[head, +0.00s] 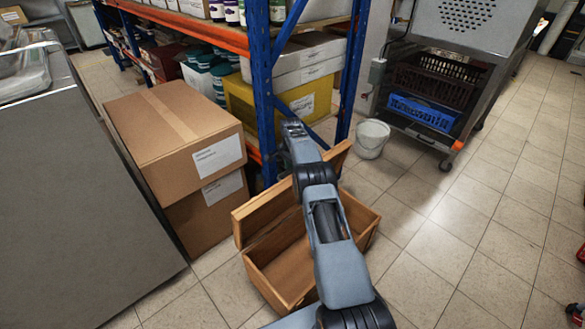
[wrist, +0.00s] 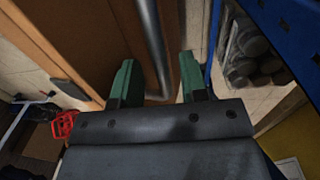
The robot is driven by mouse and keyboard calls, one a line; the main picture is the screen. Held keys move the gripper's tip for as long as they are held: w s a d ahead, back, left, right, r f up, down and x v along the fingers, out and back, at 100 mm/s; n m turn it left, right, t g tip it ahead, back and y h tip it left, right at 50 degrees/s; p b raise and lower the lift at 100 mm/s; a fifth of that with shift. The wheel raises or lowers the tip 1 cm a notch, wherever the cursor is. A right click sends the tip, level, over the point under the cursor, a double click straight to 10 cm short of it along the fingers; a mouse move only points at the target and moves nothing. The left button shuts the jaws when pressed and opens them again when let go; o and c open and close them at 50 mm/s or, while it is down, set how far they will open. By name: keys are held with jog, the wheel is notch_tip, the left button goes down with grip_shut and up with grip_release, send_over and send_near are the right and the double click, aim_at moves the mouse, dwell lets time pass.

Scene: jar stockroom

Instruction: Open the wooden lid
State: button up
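The wooden box (head: 287,285) stands on the floor, and its inside shows in the head view. Its wooden lid (head: 262,212) is raised along the far side, roughly upright; my arm covers its middle. My gripper (wrist: 158,82) is at the far side of the lid, and its fingers are hidden in the head view. In the wrist view the two green fingers are apart, with a grey metal handle bar (wrist: 150,35) between them and gaps on both sides. The wooden lid face (wrist: 75,35) fills the left of that view.
A blue and orange rack (head: 262,90) stands just behind the lid, close to my gripper. Stacked cardboard boxes (head: 175,135) are on the left. A white bucket (head: 372,139) and a metal cart (head: 440,85) stand at the back right.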

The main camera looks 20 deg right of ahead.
notch_tip(320, 180, up, 13)
jog(key=p, duration=0.7)
jog(key=shift+w+a, duration=0.2)
jog(key=shift+w, duration=0.2)
